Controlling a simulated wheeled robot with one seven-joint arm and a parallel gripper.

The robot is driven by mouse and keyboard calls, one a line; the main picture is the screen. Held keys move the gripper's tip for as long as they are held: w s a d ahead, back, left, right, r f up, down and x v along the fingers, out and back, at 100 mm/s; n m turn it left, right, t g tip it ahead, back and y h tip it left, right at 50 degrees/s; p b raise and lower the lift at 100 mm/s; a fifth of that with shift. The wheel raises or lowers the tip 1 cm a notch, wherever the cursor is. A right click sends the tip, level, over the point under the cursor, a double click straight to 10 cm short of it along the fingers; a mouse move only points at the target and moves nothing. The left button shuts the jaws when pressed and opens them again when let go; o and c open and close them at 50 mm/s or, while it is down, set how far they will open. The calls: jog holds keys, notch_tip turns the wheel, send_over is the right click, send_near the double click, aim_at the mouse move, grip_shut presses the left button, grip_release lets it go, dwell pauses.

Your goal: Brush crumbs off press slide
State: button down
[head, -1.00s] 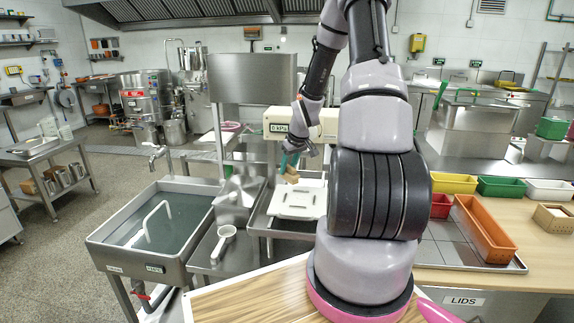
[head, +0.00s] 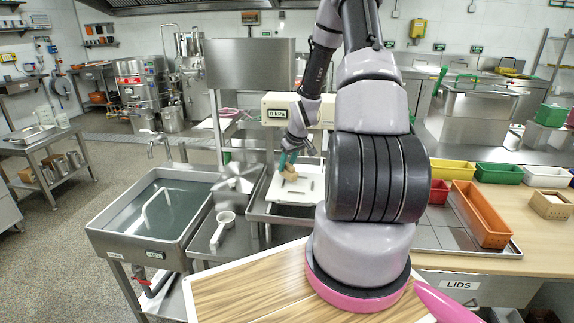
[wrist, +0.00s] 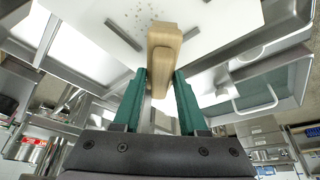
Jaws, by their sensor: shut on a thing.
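The press slide looks to be the white plate (head: 309,195) in the middle of the head view, with dark slots in it. The wrist view shows its white surface (wrist: 95,14) too, with small grey crumbs (wrist: 130,17) scattered at the top, left of the brush. A pale wooden brush (wrist: 164,40) is held between the teal fingers of my gripper (wrist: 160,95). In the head view my gripper (head: 286,160) and the brush (head: 290,175) are over the plate's back left part. I cannot tell whether the brush touches the plate.
A water-filled sink (head: 165,208) stands at left, with a white scoop (head: 222,230) on the ledge beside it. A 0 kPa gauge box (head: 279,108) is behind the plate. Yellow (head: 450,170), green (head: 500,187) and orange bins (head: 483,213) line the right counter.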

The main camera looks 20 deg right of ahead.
aim_at(308, 182)
jog(key=shift+f, duration=0.7)
jog(key=shift+s+d+r, duration=0.1)
jog(key=shift+s+d, duration=0.45)
jog(key=shift+d, duration=0.3)
jog(key=shift+s+d+r, duration=0.1)
jog(key=shift+s+d, duration=0.45)
jog(key=shift+d, duration=0.25)
jog(key=shift+s+d+f, duration=0.1)
jog(key=shift+s+d, duration=0.5)
jog(key=shift+d, duration=0.25)
jog(key=shift+s+d+f, duration=0.1)
jog(key=shift+s+d, duration=0.45)
jog(key=shift+d, duration=0.3)
jog(key=shift+w+a+f, duration=0.1)
jog(key=shift+w+a, duration=0.65)
jog(key=shift+a, duration=0.4)
jog(key=shift+w+a+r, duration=0.1)
jog(key=shift+w+a, duration=0.65)
jog(key=shift+a, duration=0.35)
jog(key=shift+w+a+f, duration=0.1)
jog(key=shift+w+a, duration=0.65)
jog(key=shift+a, duration=0.4)
notch_tip(308, 182, up, 2)
jog(key=shift+d, duration=0.1)
jog(key=shift+r, duration=2.05)
